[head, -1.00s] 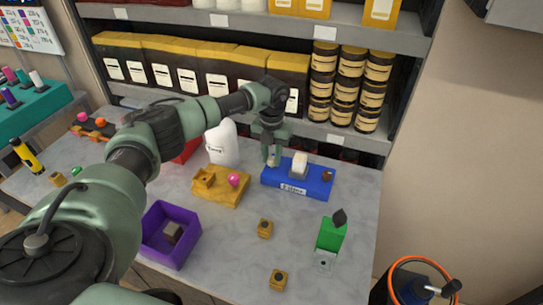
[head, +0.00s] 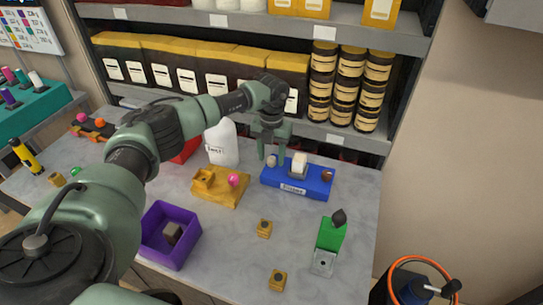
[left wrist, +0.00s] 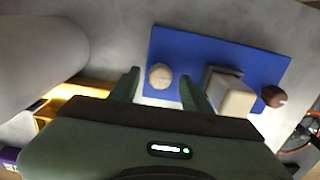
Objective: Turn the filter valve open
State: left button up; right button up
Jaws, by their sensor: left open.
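A blue block (head: 318,190) with a white label on its front lies near the back right of the table. It carries a round pale knob (head: 272,160) at its left end, a cream block-shaped piece (head: 299,162) in the middle and a brown knob (head: 326,175) at its right. My left gripper (head: 273,158) points down over the left end. In the left wrist view its open fingers (left wrist: 160,88) stand on either side of the pale knob (left wrist: 160,76), apart from it. Which piece is the filter valve I cannot tell for sure. My right gripper is out of view.
A yellow block (head: 222,195) with a pink knob, a white jug (head: 221,145) and a purple bin (head: 185,250) are to the left. A green block (head: 330,235) and small brass cubes (head: 264,229) stand in front. Shelves rise behind the table.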

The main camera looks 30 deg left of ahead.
aim_at(271, 159)
pick_arm(q)
notch_tip(271, 159, up, 8)
jog(key=shift+f+b, duration=0.2)
jog(key=shift+b, duration=0.7)
jog(key=shift+f, duration=0.1)
